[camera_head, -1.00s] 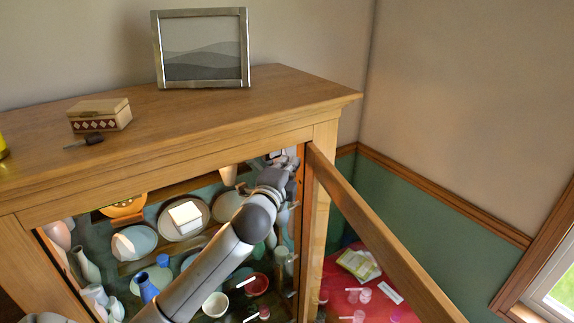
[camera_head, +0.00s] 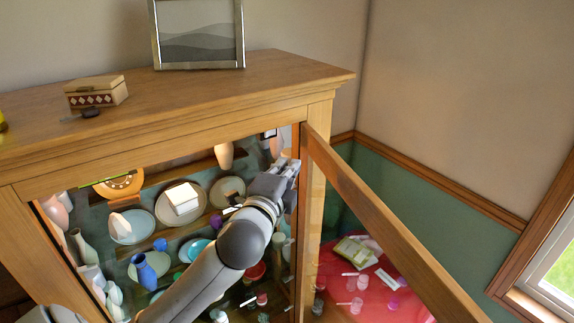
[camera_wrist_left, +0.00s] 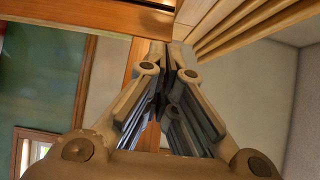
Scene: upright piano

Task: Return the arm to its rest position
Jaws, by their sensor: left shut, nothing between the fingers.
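My left arm reaches up from the bottom of the head view, in front of the open front of a wooden cabinet (camera_head: 215,128). My left gripper (camera_head: 291,168) is near the cabinet's right post, close to the hinge side of the open door (camera_head: 385,225). Its fingers are shut and empty; in the left wrist view the fingertips (camera_wrist_left: 166,55) meet in front of wooden trim. I cannot tell whether the gripper touches the post or is just inside the opening. My right gripper is not in view.
Cabinet shelves hold plates (camera_head: 132,226), a blue vase (camera_head: 145,270), an orange rotary-phone-like object (camera_head: 121,185) and several vases. A box (camera_head: 96,91) and picture frame (camera_head: 198,66) stand on top. The open door juts out at the right, leaving little room around the gripper.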

